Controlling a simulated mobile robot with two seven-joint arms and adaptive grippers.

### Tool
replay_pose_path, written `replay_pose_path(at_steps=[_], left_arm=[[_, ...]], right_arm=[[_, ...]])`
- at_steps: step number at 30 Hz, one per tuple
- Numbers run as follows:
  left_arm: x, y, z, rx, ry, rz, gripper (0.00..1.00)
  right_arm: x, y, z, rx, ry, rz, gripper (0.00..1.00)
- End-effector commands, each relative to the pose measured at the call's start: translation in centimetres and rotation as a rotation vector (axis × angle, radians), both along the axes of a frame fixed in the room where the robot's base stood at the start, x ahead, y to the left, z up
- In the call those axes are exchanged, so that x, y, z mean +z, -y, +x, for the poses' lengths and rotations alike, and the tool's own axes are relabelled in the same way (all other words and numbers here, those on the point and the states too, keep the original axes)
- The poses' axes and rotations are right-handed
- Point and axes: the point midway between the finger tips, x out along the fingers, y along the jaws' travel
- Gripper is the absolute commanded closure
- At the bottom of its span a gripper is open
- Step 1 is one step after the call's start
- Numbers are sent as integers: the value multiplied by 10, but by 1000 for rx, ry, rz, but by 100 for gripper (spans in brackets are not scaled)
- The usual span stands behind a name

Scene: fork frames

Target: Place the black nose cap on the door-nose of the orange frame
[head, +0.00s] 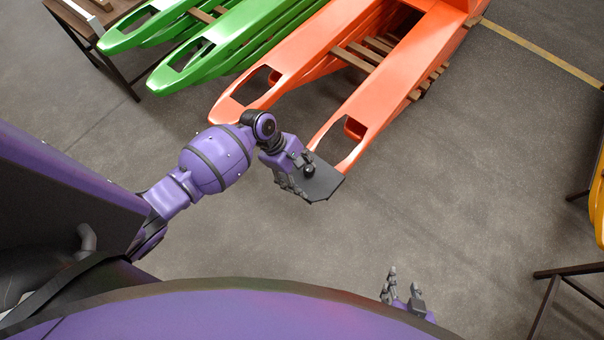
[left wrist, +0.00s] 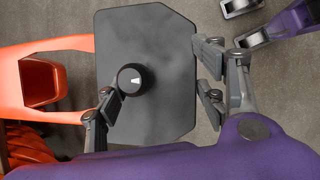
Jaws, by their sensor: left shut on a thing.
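The black nose cap (head: 324,187) is a flat dark plate with clipped corners and a round black knob. My left gripper (head: 296,174) is shut on it. In the left wrist view the cap (left wrist: 165,45) fills the middle, with a finger beside the knob and another at the right edge. The orange frame (head: 400,85) has two long prongs with cut-outs near their tips. The cap is at the near tip of the right prong and overlaps it in the head view; I cannot tell whether they touch. My right gripper (head: 402,291) is open and empty, low in the head view.
Green frames (head: 225,40) lie at the upper left beside a dark-legged table (head: 118,75). Wooden slats (head: 352,57) lie between the orange prongs. A yellow part (head: 597,205) and a dark stand (head: 545,305) are at the right edge. The grey floor between is clear.

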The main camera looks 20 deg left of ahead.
Motion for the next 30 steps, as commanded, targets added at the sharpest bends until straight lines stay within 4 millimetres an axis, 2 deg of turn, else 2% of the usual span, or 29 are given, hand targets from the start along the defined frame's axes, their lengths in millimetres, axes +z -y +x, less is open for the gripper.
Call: replay_pose_path(at_steps=[14,15,18,19,30], left_arm=[[-12,0,0,0,0,0,85],[-12,0,0,1,0,1,33],[-12,0,0,1,0,0,20],[-12,0,0,1,0,0,16],[-10,0,0,0,0,1,16]], right_arm=[[-2,1,-1,2,-2,-2,60],[-2,1,-1,2,-2,-2,60],[-2,0,0,2,-2,-2,60],[-2,0,0,2,-1,-2,60],[-1,0,1,-1,1,1,60]])
